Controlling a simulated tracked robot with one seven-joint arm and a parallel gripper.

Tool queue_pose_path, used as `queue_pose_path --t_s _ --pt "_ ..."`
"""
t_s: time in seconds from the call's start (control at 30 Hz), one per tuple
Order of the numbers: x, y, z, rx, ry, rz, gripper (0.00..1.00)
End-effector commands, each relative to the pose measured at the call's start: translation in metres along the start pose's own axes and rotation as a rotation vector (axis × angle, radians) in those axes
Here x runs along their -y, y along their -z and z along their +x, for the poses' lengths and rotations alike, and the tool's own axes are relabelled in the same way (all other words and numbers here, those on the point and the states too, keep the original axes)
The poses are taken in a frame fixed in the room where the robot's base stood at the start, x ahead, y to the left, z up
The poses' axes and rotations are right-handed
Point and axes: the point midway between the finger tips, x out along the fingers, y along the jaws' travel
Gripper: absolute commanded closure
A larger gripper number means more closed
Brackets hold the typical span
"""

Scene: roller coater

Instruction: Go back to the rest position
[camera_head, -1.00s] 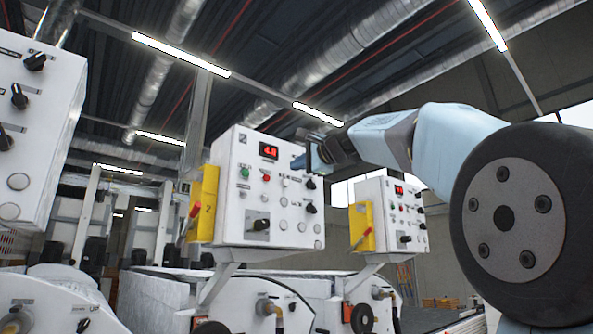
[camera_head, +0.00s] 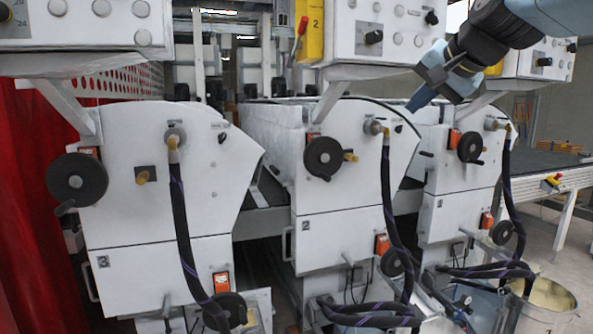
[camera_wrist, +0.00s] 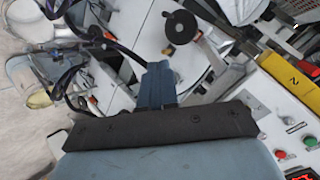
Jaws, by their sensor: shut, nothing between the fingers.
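My gripper (camera_head: 418,99) is at the upper right of the head view, in front of the machine row. Its blue fingers are together and hold nothing. The fingers also show in the wrist view (camera_wrist: 157,85), shut, with white machine panels and a black handwheel (camera_wrist: 181,27) behind them. My arm comes in from the top right corner. The fingers appear apart from the machine behind them.
White coater units with a black handwheel (camera_head: 323,157) and dark hoses (camera_head: 180,230) fill the middle. A control box (camera_head: 385,30) with a yellow holder (camera_head: 310,30) hangs close to my arm. A bucket (camera_head: 541,303) stands lower right. A red curtain (camera_head: 30,200) hangs at left.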

Motion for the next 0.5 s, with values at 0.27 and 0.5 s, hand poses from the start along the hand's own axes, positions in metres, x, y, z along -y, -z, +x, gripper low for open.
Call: queue_pose_path --t_s 0.27,0.5 --pt "-0.112 -0.131 0.02 0.18 -0.232 -0.363 1.0" --pt "-0.183 -0.201 0.024 0.305 -0.356 -0.586 1.0"
